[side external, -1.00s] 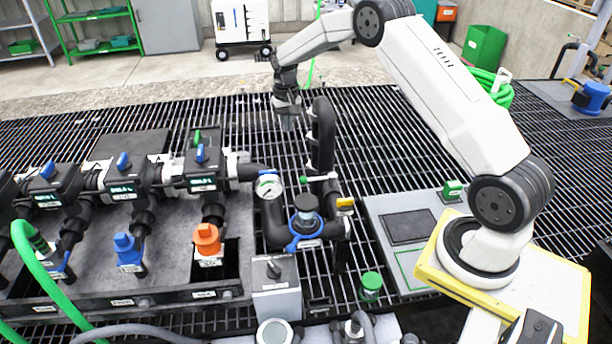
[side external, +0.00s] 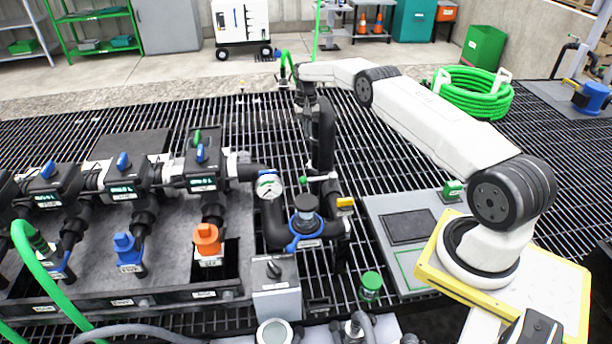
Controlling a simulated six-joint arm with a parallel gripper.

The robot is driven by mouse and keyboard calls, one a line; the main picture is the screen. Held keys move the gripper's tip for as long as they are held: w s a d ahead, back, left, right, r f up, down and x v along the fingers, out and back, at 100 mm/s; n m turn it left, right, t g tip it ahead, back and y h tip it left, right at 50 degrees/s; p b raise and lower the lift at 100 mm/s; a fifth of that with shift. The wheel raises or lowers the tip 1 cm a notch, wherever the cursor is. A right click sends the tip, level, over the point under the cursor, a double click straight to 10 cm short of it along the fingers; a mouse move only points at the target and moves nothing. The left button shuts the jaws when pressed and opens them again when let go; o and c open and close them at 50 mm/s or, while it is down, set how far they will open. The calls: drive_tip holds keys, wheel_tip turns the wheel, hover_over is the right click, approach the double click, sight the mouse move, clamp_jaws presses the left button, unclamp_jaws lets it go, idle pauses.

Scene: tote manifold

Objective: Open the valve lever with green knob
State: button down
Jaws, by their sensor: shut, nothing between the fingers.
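The valve lever is a thin pale rod (side external: 320,178) with a small green knob (side external: 303,180) at its left end. It points left, crosswise to the black pipe (side external: 324,150) it sits on, beside the pressure gauge. My gripper (side external: 309,132) is shut and empty. It points down at the left side of the pipe's upper part, above and behind the green knob in the picture and apart from it. Its fingertips are small and dark against the pipe and grating, so I cannot tell whether they touch the pipe.
A white-faced gauge (side external: 269,186) stands left of the lever. A blue-collared fitting (side external: 305,222) is in front, and a yellow handle (side external: 345,202) is to the right. Blue-handled valves (side external: 123,162) line the left. Open grating (side external: 390,140) lies right of the pipe.

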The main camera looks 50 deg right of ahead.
sight(318, 179)
drive_tip(key=shift+f, duration=0.15)
drive_tip(key=s+a+f, duration=0.4)
drive_tip(key=f, duration=0.6)
drive_tip(key=shift+s+a, duration=0.15)
drive_tip(key=shift+a, duration=0.05)
idle(0.7)
drive_tip(key=shift+f, duration=0.1)
